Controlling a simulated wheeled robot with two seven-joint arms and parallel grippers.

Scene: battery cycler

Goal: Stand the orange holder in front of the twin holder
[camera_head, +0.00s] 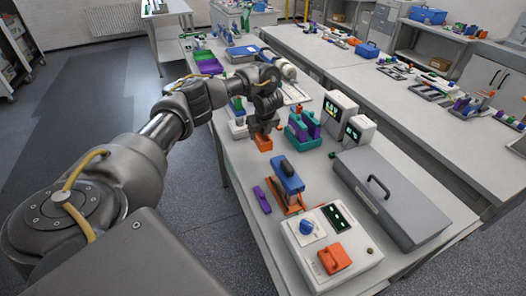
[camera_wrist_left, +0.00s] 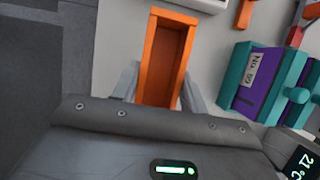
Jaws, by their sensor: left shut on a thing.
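The orange holder (camera_head: 263,143) is a small open box, held below my left gripper (camera_head: 264,128), which is shut on it. In the left wrist view the holder (camera_wrist_left: 164,62) shows its hollow inside between the two grey fingers (camera_wrist_left: 156,92). The twin holder (camera_head: 303,130) appears to be the teal rack with purple blocks, just right of the orange holder and apart from it. In the left wrist view this teal rack (camera_wrist_left: 236,76) carries a labelled purple block. Whether the orange holder touches the table is hard to tell. My right gripper is out of view.
A blue block (camera_head: 288,176) in an orange stand and a purple block (camera_head: 262,199) lie nearer. A white control box (camera_head: 318,240) and a grey case (camera_head: 395,195) fill the near right. Bare table lies around the purple block.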

